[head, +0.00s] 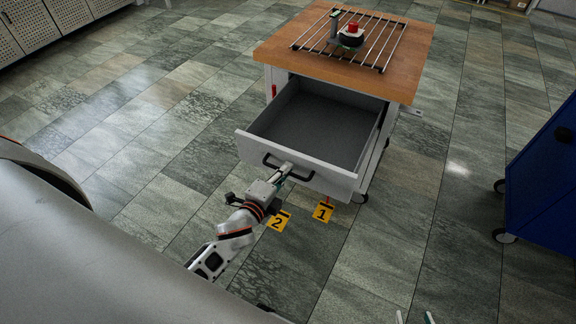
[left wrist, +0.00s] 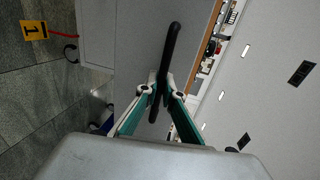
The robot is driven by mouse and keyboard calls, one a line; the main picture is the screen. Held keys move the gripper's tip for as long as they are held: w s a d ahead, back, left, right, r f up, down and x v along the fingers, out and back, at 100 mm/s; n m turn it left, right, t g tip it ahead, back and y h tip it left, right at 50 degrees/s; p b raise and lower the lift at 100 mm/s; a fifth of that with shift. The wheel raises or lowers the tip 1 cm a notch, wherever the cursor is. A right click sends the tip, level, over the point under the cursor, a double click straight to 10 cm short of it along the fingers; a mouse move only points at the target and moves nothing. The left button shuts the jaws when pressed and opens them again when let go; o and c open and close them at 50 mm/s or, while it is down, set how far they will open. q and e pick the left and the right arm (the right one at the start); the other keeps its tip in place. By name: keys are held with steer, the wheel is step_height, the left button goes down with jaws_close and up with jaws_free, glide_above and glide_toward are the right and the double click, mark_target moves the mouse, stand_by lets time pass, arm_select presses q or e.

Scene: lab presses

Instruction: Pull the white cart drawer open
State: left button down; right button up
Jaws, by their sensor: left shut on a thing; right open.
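The white cart (head: 272,90) has a wooden top, and its drawer (head: 300,170) stands well open towards me, with an empty grey inside. The black drawer handle (head: 303,179) is a bar on the drawer front. My left gripper (head: 286,169) is shut on this handle near its middle. In the left wrist view, the fingers (left wrist: 161,88) close around the dark handle (left wrist: 172,45), with the pale drawer front (left wrist: 135,50) behind. My right gripper (head: 415,317) shows only as fingertips at the bottom edge, apart and empty.
A metal rack (head: 385,45) with a red-topped device (head: 352,35) lies on the cart top. Yellow floor markers 1 (head: 323,212) and 2 (head: 279,222) lie below the drawer. A blue wheeled cabinet (head: 545,175) stands at right.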

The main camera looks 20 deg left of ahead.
arm_select(q)
steer(key=shift+s, duration=0.15)
arm_select(e)
steer(key=shift+w+r, duration=0.15)
steer(key=shift+w, duration=0.15)
arm_select(q)
steer(key=c, duration=2.2)
jaws_free()
arm_select(e)
steer(key=shift+w+d, duration=0.1)
arm_select(q)
steer(key=v, duration=1.2)
arm_select(e)
steer(key=shift+s, duration=0.25)
